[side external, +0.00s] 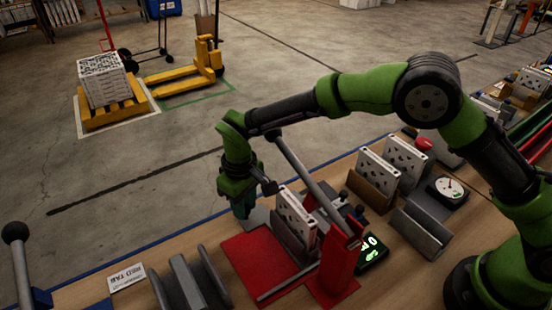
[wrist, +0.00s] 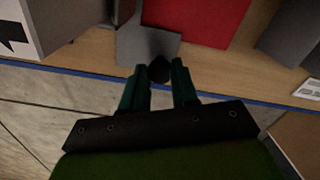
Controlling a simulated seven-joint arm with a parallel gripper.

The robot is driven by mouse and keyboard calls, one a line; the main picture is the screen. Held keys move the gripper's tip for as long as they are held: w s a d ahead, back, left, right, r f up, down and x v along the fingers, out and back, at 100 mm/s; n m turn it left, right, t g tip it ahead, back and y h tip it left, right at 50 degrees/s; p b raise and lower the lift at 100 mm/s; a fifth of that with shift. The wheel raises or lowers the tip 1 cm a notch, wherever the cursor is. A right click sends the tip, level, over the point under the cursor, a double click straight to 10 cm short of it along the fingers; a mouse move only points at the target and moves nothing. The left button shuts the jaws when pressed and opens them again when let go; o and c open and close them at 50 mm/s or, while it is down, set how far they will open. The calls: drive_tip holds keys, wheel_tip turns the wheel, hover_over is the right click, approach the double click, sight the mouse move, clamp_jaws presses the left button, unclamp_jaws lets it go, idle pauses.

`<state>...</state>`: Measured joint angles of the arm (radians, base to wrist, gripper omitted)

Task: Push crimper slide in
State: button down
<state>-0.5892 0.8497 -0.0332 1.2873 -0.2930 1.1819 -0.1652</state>
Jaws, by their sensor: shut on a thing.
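The crimper (side external: 252,262) has a red base plate, a red upright and a long grey lever (side external: 305,168). A white boxed filter (side external: 297,213) stands upright in its grey holder. The crimper slide (side external: 257,219) shows as a grey plate at the far edge of the red base; it also shows in the wrist view (wrist: 148,50). My gripper (side external: 242,207) is at the slide's outer end. In the wrist view, my gripper (wrist: 158,78) has its green fingers on both sides of a dark round knob (wrist: 159,68) at the slide's edge. The finger contact itself is partly hidden.
A grey channel holder (side external: 187,283) and a white label card (side external: 127,277) lie left of the crimper. More filters (side external: 405,162) in holders, a dial gauge (side external: 448,188) and a green-lit display (side external: 371,250) stand to the right. The bench's blue edge runs beneath my gripper.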

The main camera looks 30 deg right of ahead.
drive_tip(key=shift+w+d, duration=0.1)
drive_tip(key=shift+d, duration=0.45)
drive_tip(key=c, duration=0.9)
unclamp_jaws()
drive_tip(key=shift+o, duration=0.2)
drive_tip(key=shift+a, duration=0.15)
drive_tip(key=a, duration=0.9)
drive_tip(key=shift+a, duration=0.15)
wheel_tip(320, 180, up, 17)
drive_tip(key=s+d+r+m+t+y, duration=0.1)
drive_tip(key=d+r, duration=0.5)
drive_tip(key=d, duration=0.3)
drive_tip(key=s+d+r+m+t+y, duration=0.1)
drive_tip(key=d+r+m, duration=0.1)
drive_tip(key=d+r, duration=0.4)
drive_tip(key=d, duration=0.4)
drive_tip(key=shift+s+d, duration=0.15)
